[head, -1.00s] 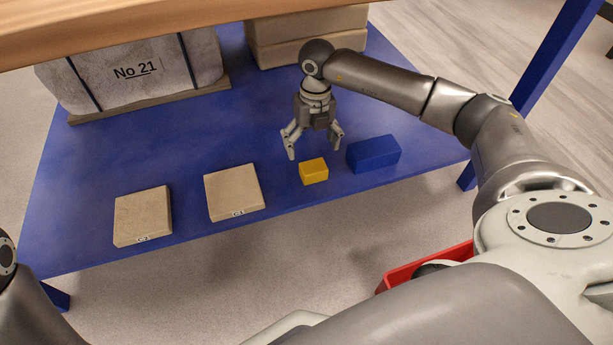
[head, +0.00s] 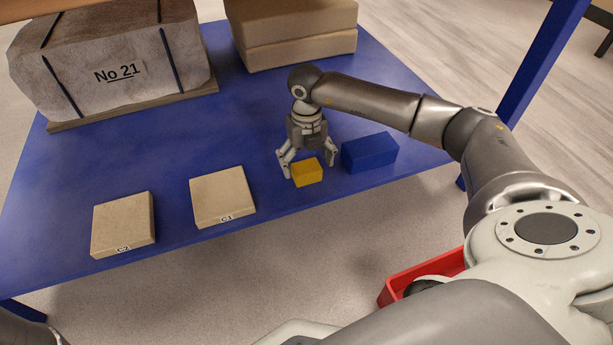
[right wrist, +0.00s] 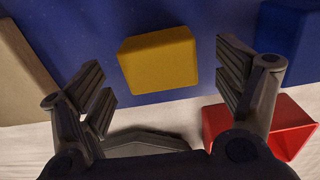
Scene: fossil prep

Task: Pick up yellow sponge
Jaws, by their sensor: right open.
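The yellow sponge (head: 307,173) is a small block lying on the blue shelf (head: 160,150), near its front edge. My right gripper (head: 307,166) is open and points down, with its fingers around the level of the sponge's back and sides. In the right wrist view the sponge (right wrist: 159,60) shows between the two spread fingers (right wrist: 165,88), apart from both and a little beyond the fingertips. My left gripper is not in view; only a bit of my left arm shows at the lower left of the head view.
A blue block (head: 369,152) lies close right of the sponge. Two beige slabs, C1 (head: 222,196) and C2 (head: 123,224), lie to the left. A wrapped block, No 21 (head: 110,65), and stacked beige blocks (head: 293,30) stand behind. A red bin (head: 430,273) is below the shelf's front.

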